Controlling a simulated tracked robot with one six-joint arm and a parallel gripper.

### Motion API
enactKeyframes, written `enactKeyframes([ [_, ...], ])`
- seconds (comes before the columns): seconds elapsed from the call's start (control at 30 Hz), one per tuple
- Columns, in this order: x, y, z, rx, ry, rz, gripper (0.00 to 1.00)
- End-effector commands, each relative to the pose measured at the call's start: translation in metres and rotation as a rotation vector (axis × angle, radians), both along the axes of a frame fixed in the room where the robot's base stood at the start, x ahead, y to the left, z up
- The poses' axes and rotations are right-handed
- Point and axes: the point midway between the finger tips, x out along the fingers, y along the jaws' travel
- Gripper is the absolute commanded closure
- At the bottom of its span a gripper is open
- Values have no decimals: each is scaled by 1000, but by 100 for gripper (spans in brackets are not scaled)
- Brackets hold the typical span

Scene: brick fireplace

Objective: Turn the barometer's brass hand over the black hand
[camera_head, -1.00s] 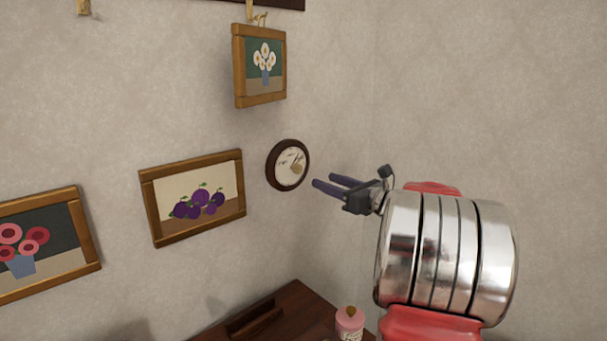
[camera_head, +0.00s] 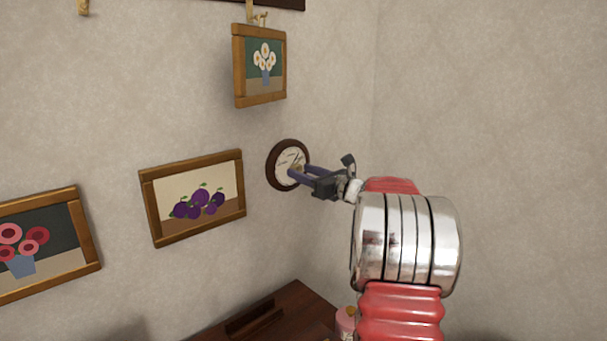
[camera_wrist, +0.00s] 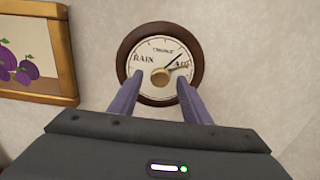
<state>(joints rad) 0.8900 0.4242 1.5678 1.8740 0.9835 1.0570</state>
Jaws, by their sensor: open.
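The barometer (camera_wrist: 151,45) hangs on the wall with a dark round rim and a white dial, "RAIN" on the left and other lettering at the top and right. A round brass knob (camera_wrist: 160,77) sits at its centre. The brass hand (camera_wrist: 178,69) points right and slightly up. The black hand (camera_wrist: 174,61) points up and right, a little above it. My gripper (camera_wrist: 160,80) is open, one finger on each side of the knob; contact is not clear. In the head view the fingers partly cover the barometer (camera_head: 287,154).
A plum picture (camera_head: 192,198) hangs left of the barometer, a daisy picture (camera_head: 265,62) above it, and a red-flower picture (camera_head: 45,245) further left. Below is a dark wooden top (camera_head: 290,305) with a pink jar (camera_head: 345,323). The wall to the right is bare.

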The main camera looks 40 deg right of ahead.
Motion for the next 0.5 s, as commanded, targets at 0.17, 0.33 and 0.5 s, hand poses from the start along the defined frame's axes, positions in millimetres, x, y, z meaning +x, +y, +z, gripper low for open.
enactKeyframes([
  [0.17,0,0,0,0,0,0,62],
  [0.33,0,0,0,0,0,0,74],
  [0.5,0,0,0,0,0,0,86],
])
